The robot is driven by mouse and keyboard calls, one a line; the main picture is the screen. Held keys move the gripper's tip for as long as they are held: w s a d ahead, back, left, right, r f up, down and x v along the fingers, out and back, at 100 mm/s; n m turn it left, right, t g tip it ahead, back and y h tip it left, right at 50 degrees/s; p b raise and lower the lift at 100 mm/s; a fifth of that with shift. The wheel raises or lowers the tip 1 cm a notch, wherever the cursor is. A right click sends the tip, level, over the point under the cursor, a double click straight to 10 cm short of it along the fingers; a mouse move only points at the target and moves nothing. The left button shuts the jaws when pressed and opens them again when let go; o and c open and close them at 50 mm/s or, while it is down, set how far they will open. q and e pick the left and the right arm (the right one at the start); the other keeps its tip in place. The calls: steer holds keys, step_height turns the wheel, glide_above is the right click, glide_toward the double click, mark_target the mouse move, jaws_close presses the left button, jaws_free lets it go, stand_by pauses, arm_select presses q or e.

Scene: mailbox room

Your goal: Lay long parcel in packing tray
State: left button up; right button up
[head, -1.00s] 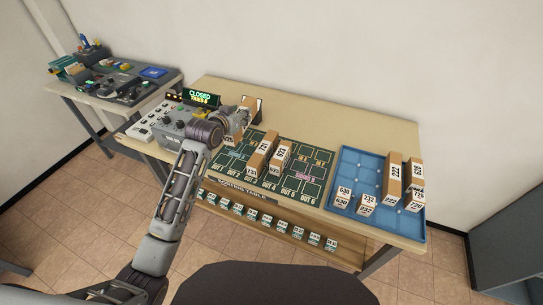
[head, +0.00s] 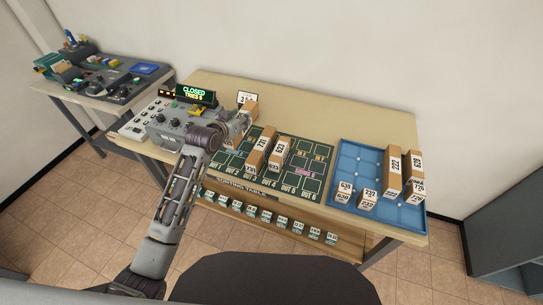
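The blue packing tray (head: 346,165) sits at the right end of the table. Long brown parcels stand in it on the right, one marked 222 (head: 392,171) and one beside it (head: 414,172). Two small boxes (head: 345,190) (head: 368,198) stand at its front left. My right gripper is not in view.
A grey control box (head: 168,122) with a lit CLOSED sign (head: 195,95) stands left of the mat. A white number card (head: 247,97) stands behind the gripper. The right part of the mat (head: 310,165) and the tray's middle are clear.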

arm_select(q)
glide_above(244, 150)
steer(key=shift+w+f, duration=0.15)
steer(key=shift+f, duration=1.4)
steer(key=shift+w+f, duration=0.1)
steer(key=shift+f, duration=1.4)
steer(key=shift+f, duration=1.9)
steer(key=shift+f, duration=0.1)
steer(key=o, duration=1.3)
steer(key=shift+s, duration=0.1)
